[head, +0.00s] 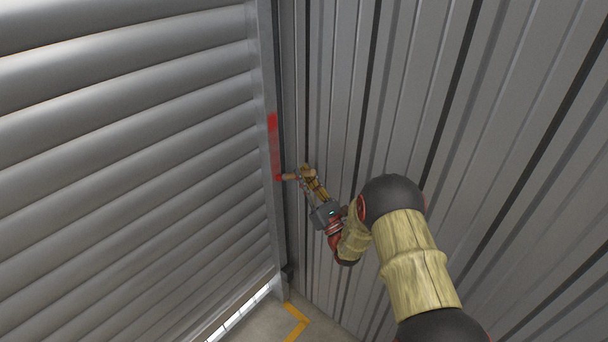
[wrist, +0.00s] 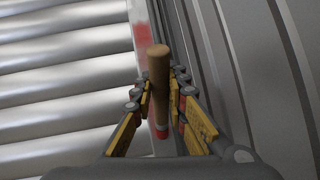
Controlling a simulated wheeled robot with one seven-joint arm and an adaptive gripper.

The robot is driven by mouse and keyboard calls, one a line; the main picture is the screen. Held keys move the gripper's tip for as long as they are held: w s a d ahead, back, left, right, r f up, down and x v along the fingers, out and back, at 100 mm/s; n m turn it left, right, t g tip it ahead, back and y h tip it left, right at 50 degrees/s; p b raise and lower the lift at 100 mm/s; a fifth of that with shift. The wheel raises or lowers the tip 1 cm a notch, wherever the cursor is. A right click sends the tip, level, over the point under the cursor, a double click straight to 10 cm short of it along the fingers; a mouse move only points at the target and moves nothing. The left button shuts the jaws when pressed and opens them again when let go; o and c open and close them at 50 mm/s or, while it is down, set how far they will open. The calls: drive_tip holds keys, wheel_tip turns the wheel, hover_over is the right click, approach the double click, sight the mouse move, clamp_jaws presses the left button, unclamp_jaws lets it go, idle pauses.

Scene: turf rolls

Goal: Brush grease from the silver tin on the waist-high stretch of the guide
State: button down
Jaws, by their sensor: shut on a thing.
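The guide (head: 267,75) is a narrow upright metal rail along the edge of the slatted shutter. A red grease streak (head: 273,145) covers a stretch of it, and the streak also shows blurred in the wrist view (wrist: 142,48). My gripper (head: 303,174) is beside the guide, to its right, shut on a brush (head: 290,177). The brush reaches left to the lower end of the streak; whether it touches cannot be told. In the wrist view its wooden handle (wrist: 159,75) stands between the fingers, with a red end (wrist: 161,132) below. The silver tin is in neither view.
The slatted shutter (head: 130,130) fills the left side. A ribbed metal wall (head: 500,130) stands close on the right, behind my arm. The floor (head: 265,322) with a yellow line (head: 297,322) shows at the bottom.

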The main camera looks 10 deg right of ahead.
drive_tip(key=shift+f+b, duration=2)
drive_tip(key=shift+f, duration=1.35)
drive_tip(key=shift+r+p, duration=4.95)
drive_tip(key=shift+r, duration=2.55)
wheel_tip(320, 180, up, 18)
drive_tip(key=p, duration=1)
drive_tip(key=shift+r, duration=0.15)
